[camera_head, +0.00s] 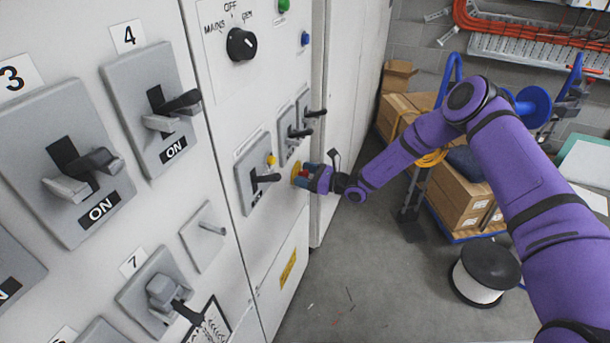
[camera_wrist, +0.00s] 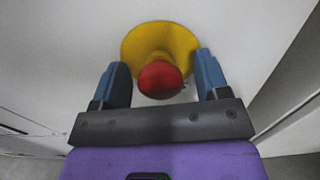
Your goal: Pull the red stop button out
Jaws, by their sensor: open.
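The red stop button (camera_wrist: 160,80) is a round red knob on a yellow disc (camera_wrist: 160,38) on the white cabinet face, seen near the middle of the wrist view. In the head view the yellow disc (camera_head: 296,173) shows at the lower right of the cabinet front, with a bit of the red button (camera_head: 305,174) between the fingers. My gripper (camera_wrist: 161,78) is open, with one blue finger on each side of the red button. In the wrist view gaps show between the button and both fingers. My gripper (camera_head: 305,175) also shows at the cabinet in the head view.
Left of the button is a grey switch with a black lever (camera_head: 265,178) and a yellow knob. Other levers (camera_head: 299,132) stick out above it. A rotary switch (camera_head: 241,44) is higher up. Boxes (camera_head: 460,200) and a cable spool (camera_head: 486,274) stand right. The floor between is mostly clear.

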